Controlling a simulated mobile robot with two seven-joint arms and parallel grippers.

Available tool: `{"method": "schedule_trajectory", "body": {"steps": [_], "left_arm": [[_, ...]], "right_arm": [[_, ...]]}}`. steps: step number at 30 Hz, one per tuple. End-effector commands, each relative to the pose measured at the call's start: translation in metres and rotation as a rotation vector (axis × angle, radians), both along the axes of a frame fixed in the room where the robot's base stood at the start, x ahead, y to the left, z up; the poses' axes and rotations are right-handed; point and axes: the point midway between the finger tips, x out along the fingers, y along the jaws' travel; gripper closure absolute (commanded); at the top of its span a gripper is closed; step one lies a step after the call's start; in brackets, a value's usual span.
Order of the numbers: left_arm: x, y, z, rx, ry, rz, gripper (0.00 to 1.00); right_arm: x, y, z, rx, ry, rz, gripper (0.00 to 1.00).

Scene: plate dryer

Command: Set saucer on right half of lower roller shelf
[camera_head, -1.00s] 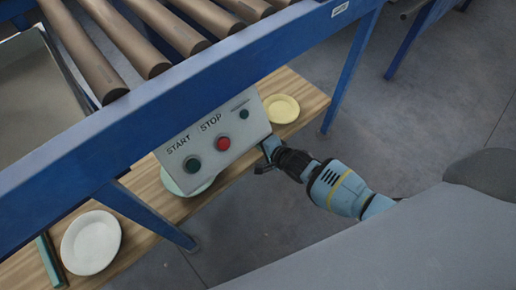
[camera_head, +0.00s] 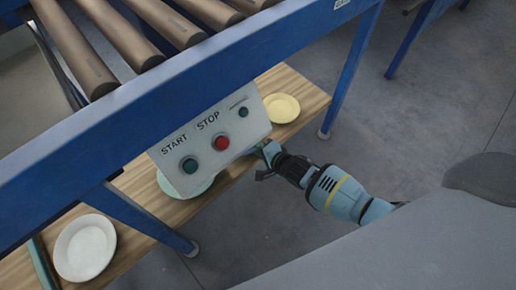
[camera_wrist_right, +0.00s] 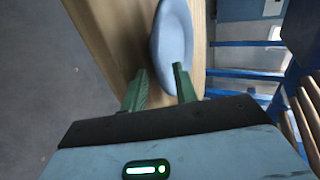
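Three saucers lie on the wooden lower shelf (camera_head: 220,188): a yellow one (camera_head: 282,108) at right, a pale green one (camera_head: 168,186) partly hidden behind the control panel, and a white one (camera_head: 84,248) at left. My right gripper (camera_head: 264,160) is at the shelf's front edge, just right of the green saucer, its fingertips partly hidden by the panel. In the right wrist view my right gripper (camera_wrist_right: 160,68) has its green fingers apart, with the rim of a bluish-looking saucer (camera_wrist_right: 175,35) at the gap between the tips. Contact cannot be told. My left gripper is not in view.
Brown rollers (camera_head: 145,35) sit in a blue frame (camera_head: 150,110) above the shelf. A control panel (camera_head: 208,146) with START and STOP buttons hangs over the shelf's front. Blue legs (camera_head: 150,220) stand at the front. The grey floor (camera_head: 420,110) is clear at right.

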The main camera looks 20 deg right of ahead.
Motion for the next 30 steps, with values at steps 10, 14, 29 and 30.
{"method": "schedule_trajectory", "body": {"steps": [10,14,29,30], "left_arm": [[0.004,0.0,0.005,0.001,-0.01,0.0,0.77],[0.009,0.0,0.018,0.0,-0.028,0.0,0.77],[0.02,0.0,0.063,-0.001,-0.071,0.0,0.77],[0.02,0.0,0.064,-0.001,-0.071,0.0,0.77]], "right_arm": [[-0.003,-0.001,0.006,0.0,0.001,0.0,0.71],[-0.018,-0.007,0.016,0.002,0.001,-0.001,0.71],[-0.092,-0.033,0.055,0.0,0.0,0.0,0.71],[-0.094,-0.034,0.057,0.0,-0.001,0.0,0.71]]}}
